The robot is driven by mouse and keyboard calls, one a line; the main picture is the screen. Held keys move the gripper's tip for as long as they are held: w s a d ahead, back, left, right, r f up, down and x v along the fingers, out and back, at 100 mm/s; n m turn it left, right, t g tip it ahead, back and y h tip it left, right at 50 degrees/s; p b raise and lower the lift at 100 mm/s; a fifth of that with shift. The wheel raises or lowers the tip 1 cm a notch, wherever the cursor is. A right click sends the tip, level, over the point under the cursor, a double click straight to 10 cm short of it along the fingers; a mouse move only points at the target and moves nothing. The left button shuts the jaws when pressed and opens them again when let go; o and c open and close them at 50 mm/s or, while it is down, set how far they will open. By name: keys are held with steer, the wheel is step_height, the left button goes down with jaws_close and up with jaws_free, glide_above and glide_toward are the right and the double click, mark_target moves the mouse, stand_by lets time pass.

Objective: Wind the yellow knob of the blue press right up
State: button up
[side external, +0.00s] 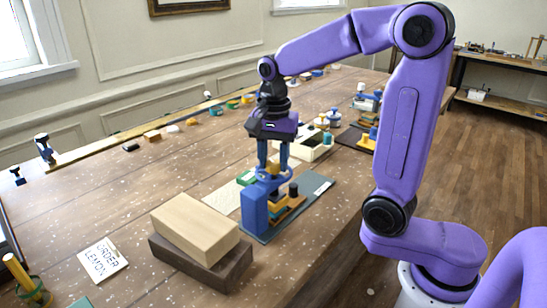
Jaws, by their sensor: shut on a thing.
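The blue press (254,208) stands on a dark grey-green board (311,195) near the middle of the table. It has a tall blue block at its left and a rounded blue upper part. My gripper (273,168) points straight down over the press, its two blue fingers at the top of it. It is shut on the yellow knob, which is mostly hidden between the fingertips. Yellow, green and orange pieces (284,213) lie low in the press, partly hidden by its frame.
A pale wooden block (194,222) on a dark brown block (205,268) stands close in front of the press. A lettered card (102,260) lies at left. An open cream box (312,149) stands behind. Small coloured items line the far edge.

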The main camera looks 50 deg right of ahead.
steer(key=n, duration=0.5)
steer(key=shift+s+f+n, duration=0.1)
steer(key=shift+f+n, duration=0.05)
steer(key=shift+n, duration=0.25)
steer(key=n, duration=0.5)
steer(key=shift+d, duration=0.1)
steer(key=n, duration=0.5)
steer(key=shift+n, duration=0.4)
steer(key=n, duration=0.4)
steer(key=shift+d+n, duration=0.1)
steer(key=shift+n, duration=0.2)
steer(key=o, duration=1)
steer(key=shift+o, duration=0.2)
